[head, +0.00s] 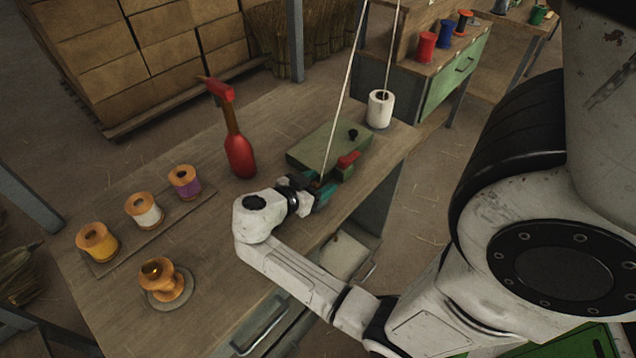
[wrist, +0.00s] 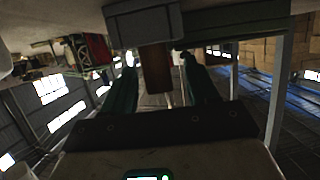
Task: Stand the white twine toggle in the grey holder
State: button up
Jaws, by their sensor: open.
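My gripper (head: 322,192) is at the near side of a green metal block on the bench. In the wrist view its two dark green fingers (wrist: 160,66) are apart, one on each side of a brown wooden toggle (wrist: 155,72), with a visible gap to each. One end of the toggle meets a grey block (wrist: 145,24), which looks like the holder; how deep it sits is hidden. White twine (head: 343,95) runs from above down to the gripper, and a short piece shows at the toggle's free end in the wrist view. In the head view my gripper mostly hides toggle and holder.
A red spray bottle (head: 239,155), several wound spools (head: 143,210) on a board and an orange spool (head: 160,275) stand left. The bench between is bare.

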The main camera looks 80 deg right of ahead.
jog(key=b+v, duration=0.2)
jog(key=v, duration=0.8)
jog(key=shift+w+a+r, duration=0.15)
jog(key=shift+a, duration=0.2)
